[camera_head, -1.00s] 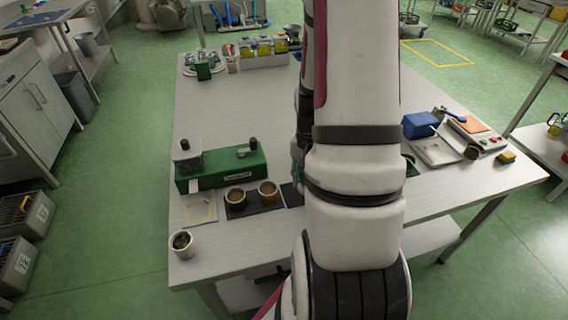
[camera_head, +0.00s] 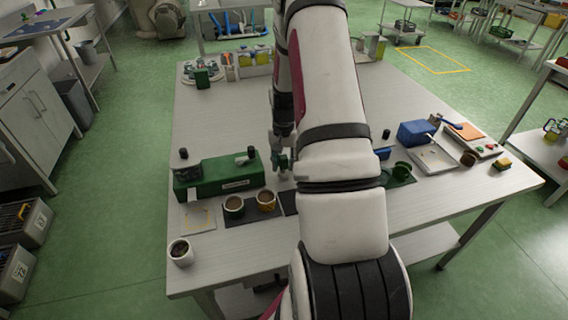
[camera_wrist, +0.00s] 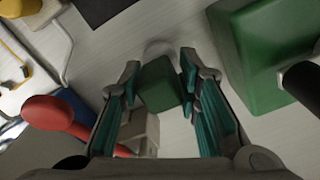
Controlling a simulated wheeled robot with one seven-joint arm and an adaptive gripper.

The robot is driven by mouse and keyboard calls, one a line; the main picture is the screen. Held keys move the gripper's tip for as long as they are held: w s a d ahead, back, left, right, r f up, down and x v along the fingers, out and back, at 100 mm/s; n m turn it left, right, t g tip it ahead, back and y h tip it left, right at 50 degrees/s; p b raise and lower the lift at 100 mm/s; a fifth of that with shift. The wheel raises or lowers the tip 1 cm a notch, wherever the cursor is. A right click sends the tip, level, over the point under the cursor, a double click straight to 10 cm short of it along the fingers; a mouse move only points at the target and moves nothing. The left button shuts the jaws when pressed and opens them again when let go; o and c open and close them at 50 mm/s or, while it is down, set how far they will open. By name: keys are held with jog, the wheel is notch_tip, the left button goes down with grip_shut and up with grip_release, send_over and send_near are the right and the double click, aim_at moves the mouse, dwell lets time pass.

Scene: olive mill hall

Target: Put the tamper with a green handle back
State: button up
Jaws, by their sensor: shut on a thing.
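My gripper (camera_wrist: 160,88) has its teal-padded fingers closed on the green handle of the tamper (camera_wrist: 158,84) in the wrist view. A pale round part shows beyond the handle, too blurred to make out. In the head view my gripper (camera_head: 283,163) is just right of the green machine (camera_head: 218,176), above the table; the tamper cannot be made out there. The machine's green body also fills the right of the wrist view (camera_wrist: 262,50). I cannot tell whether the tamper touches the table.
Two cups (camera_head: 234,207) (camera_head: 266,201) stand on a dark mat in front of the machine. A white cup (camera_head: 180,252) is at the table's front left corner. A red-handled thing (camera_wrist: 48,112) lies left of my fingers.

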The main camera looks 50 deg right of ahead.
jog(key=shift+f, duration=0.4)
jog(key=shift+f, duration=0.2)
jog(key=o, duration=1.1)
